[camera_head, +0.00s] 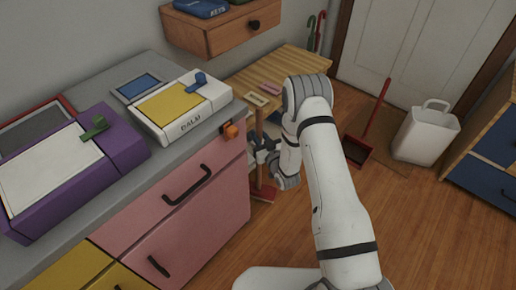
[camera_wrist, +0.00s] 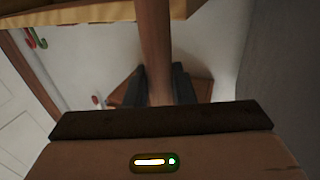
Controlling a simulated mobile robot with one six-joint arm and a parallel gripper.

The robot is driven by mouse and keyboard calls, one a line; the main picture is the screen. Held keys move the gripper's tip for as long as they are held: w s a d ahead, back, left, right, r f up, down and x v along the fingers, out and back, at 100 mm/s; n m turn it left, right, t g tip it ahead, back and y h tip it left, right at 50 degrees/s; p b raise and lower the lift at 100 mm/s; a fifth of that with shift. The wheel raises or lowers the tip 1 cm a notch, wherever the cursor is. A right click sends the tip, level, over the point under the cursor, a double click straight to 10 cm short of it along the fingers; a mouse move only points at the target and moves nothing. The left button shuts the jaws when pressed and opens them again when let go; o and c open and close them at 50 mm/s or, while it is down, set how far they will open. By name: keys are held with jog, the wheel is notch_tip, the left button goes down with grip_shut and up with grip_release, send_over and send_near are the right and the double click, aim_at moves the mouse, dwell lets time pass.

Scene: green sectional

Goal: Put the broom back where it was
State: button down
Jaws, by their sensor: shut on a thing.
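The broom has a wooden handle (camera_head: 260,122) and a red head (camera_head: 264,192). It stands close to upright beside the end of the pink drawer cabinet, with its head at or near the floor; whether it touches is unclear. My gripper (camera_head: 262,154) is shut around the handle, above the head. In the wrist view the handle (camera_wrist: 155,35) runs between the two dark fingers of my gripper (camera_wrist: 161,88). A small orange block (camera_head: 230,131) sits on the cabinet near its top right corner, just left of the handle.
The pink cabinet (camera_head: 180,205) carries a purple box and a white box. A slatted wooden bench (camera_head: 290,68) is behind the broom. A red-handled dustpan (camera_head: 376,116) and a white bin (camera_head: 427,132) stand to the right. The floor at lower right is clear.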

jog(key=shift+s+a+f+b, duration=0.15)
jog(key=shift+f+b, duration=0.6)
jog(key=shift+f, duration=1.9)
jog(key=c, duration=1.2)
grip_release()
jog(key=shift+c, duration=0.2)
